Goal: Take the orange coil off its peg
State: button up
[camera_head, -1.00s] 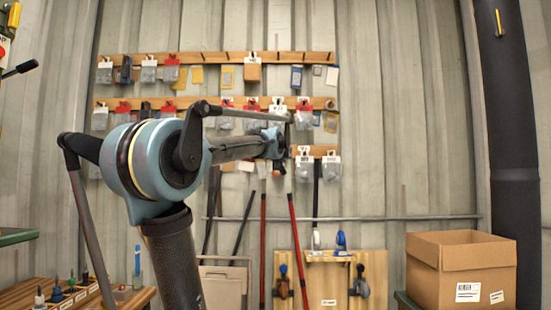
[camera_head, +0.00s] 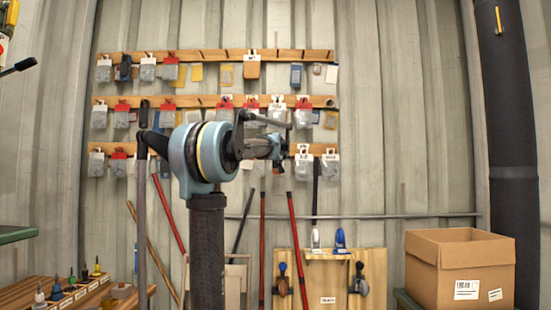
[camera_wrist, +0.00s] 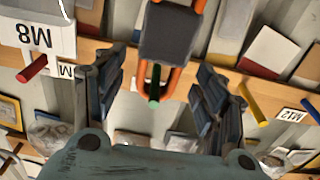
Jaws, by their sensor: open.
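In the wrist view, which is upside down, the orange coil (camera_wrist: 198,52) shows as orange strands with a dark grey wrap around them. Its looped end surrounds a green-tipped peg (camera_wrist: 154,83) on the wooden rail. My gripper (camera_wrist: 156,80) is open, one dark finger on each side of the loop and peg, with gaps to both. Nothing is held. In the head view my gripper (camera_head: 280,146) is at the pegboard rails, and I cannot make out the coil there behind my arm.
A white M8 packet (camera_wrist: 36,34) and a red peg (camera_wrist: 32,68) are left in the wrist view. A yellow peg (camera_wrist: 252,104) is close on the right. In the head view, hanging packets fill the rails (camera_head: 215,57). A cardboard box (camera_head: 460,270) stands at lower right.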

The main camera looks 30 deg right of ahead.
jog(key=shift+x, duration=1.3)
jog(key=shift+c, duration=0.6)
jog(key=c, duration=1.1)
jog(key=shift+r, duration=0.1)
jog(key=shift+r, duration=0.25)
jog(key=shift+s, duration=0.15)
jog(key=v, duration=0.4)
jog(key=shift+s+a+r, duration=0.1)
jog(key=shift+r, duration=0.1)
